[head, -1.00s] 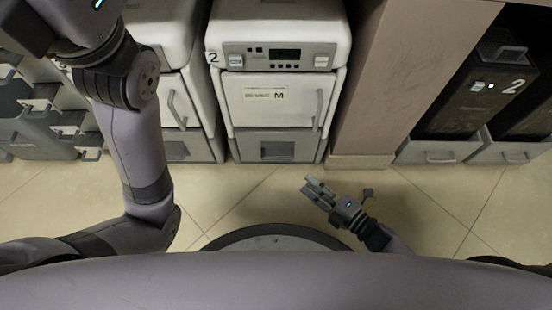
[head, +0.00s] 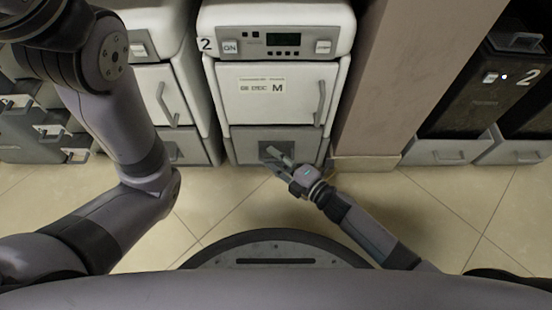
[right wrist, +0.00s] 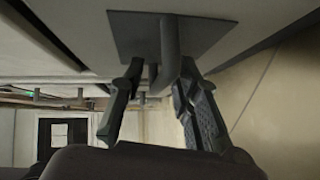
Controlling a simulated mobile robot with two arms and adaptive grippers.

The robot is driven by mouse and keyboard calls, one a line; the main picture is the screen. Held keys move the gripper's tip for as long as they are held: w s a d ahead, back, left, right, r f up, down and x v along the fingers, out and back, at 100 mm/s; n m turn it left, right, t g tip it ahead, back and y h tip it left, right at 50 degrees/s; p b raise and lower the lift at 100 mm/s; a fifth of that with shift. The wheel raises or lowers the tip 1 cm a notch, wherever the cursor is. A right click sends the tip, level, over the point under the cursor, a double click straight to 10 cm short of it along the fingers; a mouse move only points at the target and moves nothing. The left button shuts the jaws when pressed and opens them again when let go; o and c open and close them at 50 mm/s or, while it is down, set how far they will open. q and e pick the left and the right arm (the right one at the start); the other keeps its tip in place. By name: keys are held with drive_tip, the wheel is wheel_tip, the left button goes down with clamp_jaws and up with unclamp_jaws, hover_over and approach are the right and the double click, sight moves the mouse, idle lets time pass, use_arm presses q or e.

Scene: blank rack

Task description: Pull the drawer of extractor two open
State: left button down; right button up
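The white unit labelled 2 (head: 278,85) stands at the centre of the head view, with a door above and a grey drawer (head: 245,143) at its bottom. The drawer looks closed. My right gripper (head: 271,157) is at the front of this drawer and covers part of it. In the right wrist view its two fingers (right wrist: 158,98) are apart, with a grey bar handle (right wrist: 169,45) between them at the drawer face. I cannot tell whether they touch the bar. My left arm comes in from the left; its gripper is out of view.
A dark unit also labelled 2 (head: 480,90) stands at the right, with a grey drawer (head: 446,152) below it. A beige pillar (head: 400,70) separates it from the white unit. Grey bins (head: 50,128) stand at the left. The tiled floor (head: 440,205) in front is clear.

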drive_tip(key=shift+c, duration=0.6)
clamp_jaws()
